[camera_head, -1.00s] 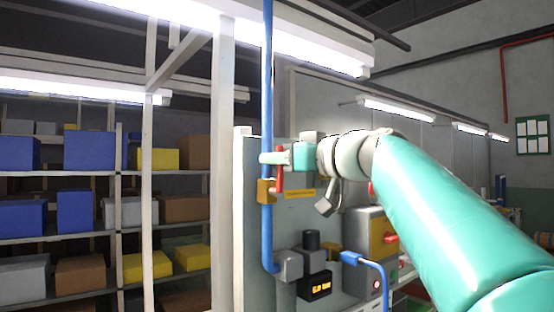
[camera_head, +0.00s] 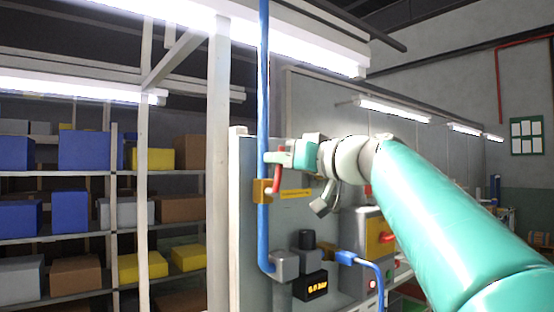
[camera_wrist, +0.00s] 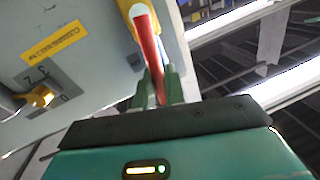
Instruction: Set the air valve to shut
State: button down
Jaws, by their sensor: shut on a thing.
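The air valve has a brass-yellow body (camera_head: 262,191) on the vertical blue pipe (camera_head: 264,110). Its red lever (camera_head: 277,182) points up and leans slightly right in the head view. In the wrist view the red lever (camera_wrist: 147,38) runs from the valve body (camera_wrist: 133,7) down between my fingers. My gripper (camera_head: 277,157) is shut on the lever near its free end; both fingers (camera_wrist: 158,88) lie along its sides in the wrist view. The lever's tip is hidden by the gripper.
A second blue hose (camera_head: 372,265) runs below. Shelves with boxes (camera_head: 88,150) stand at the left.

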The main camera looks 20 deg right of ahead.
jog(key=w+d+f+m+t+h, duration=0.1)
jog(key=d+f+m, duration=0.1)
jog(key=m, duration=0.7)
jog(key=w+d+f+m+t+h, duration=0.1)
jog(key=d+f+m+t, duration=0.1)
jog(key=m, duration=0.7)
jog(key=shift+d+f, duration=0.5)
jog(key=shift+f, duration=0.8)
jog(key=shift+m+t+h, duration=0.3)
jog(key=c, duration=1.5)
grip_release()
jog(key=shift+c, duration=0.2)
jog(key=v, duration=1.3)
jog(key=shift+s+d, duration=0.2)
jog(key=shift+s, duration=0.15)
jog(key=shift+f, duration=0.1)
